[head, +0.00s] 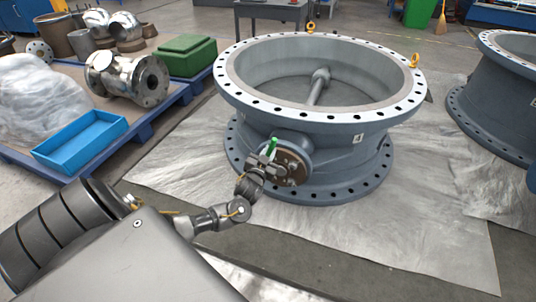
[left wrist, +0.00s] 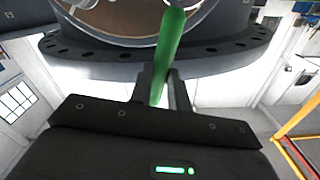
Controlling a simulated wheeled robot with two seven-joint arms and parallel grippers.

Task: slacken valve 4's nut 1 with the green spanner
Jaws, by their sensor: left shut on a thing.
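Valve 4 (head: 345,118) is a large grey-blue ring body with a bolted flange, marked with a small "4" plate, standing in the middle of the head view. A brown round cover (head: 293,167) sits on its near side. My left gripper (head: 262,162) is in front of this cover, shut on the green spanner (head: 271,147). In the left wrist view the green spanner (left wrist: 168,45) rises from between the fingers (left wrist: 158,88) towards the flange. Nut 1 cannot be made out, and whether the spanner touches it cannot be told. My right gripper is not in view.
A second grey valve (head: 500,100) stands at the right edge. A blue pallet (head: 150,130) at left holds a blue tray (head: 80,143), a green case (head: 185,56) and pipe fittings (head: 128,78). The grey sheet (head: 400,220) in front of valve 4 is clear.

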